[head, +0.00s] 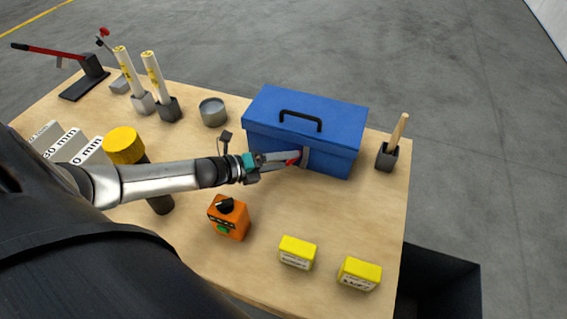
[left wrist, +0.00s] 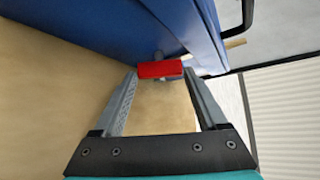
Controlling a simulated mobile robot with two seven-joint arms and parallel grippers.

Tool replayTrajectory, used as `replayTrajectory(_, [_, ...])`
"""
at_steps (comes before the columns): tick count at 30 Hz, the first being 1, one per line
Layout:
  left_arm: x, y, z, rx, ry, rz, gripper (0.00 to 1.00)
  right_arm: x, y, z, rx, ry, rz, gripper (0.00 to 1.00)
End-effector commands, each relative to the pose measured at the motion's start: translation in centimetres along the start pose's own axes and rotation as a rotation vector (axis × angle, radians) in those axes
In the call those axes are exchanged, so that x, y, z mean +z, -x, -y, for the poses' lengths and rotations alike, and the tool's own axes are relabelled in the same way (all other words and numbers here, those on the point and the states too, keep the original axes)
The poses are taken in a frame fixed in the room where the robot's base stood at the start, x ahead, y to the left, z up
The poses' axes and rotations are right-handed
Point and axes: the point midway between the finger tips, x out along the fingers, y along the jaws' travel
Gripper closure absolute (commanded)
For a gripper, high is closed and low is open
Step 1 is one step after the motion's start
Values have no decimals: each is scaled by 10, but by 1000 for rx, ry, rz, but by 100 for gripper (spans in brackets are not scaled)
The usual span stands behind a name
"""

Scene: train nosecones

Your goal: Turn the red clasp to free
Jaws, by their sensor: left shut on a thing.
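The red clasp (head: 292,160) sits on the front of the blue toolbox (head: 330,112). In the left wrist view the clasp (left wrist: 160,69) is a red bar lying across the picture on a grey mount against the blue wall (left wrist: 110,28). My left gripper (head: 301,157) reaches the toolbox front from the left. In the left wrist view its two fingers (left wrist: 160,74) stand at either end of the clasp and are shut on it. The fingers hide part of the clasp in the head view. The toolbox lid is down, with a black handle (head: 300,119) on top. My right gripper is not in view.
An orange device (head: 229,217) with a black knob and two yellow boxes (head: 297,253) (head: 359,274) stand in front. A grey round tin (head: 213,112) is left of the toolbox, a wooden-handled tool in a dark holder (head: 388,155) right. Bare tabletop (head: 345,215) lies in front.

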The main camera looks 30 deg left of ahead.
Motion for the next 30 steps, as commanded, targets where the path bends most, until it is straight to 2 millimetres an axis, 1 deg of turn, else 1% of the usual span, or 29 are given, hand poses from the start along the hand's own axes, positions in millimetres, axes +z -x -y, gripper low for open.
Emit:
replayTrajectory(1, [-1,-2,-9,-29,33,4,81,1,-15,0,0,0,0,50])
replayTrajectory(6, [-2,-2,-12,-139,143,4,81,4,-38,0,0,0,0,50])
replayTrajectory(12, [-2,-3,-14,-245,251,5,81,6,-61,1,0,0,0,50])
replayTrajectory(21, [-2,-3,-15,-345,352,6,81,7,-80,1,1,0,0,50])
replayTrajectory(30, [-1,-3,-14,-375,382,7,81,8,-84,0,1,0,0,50])
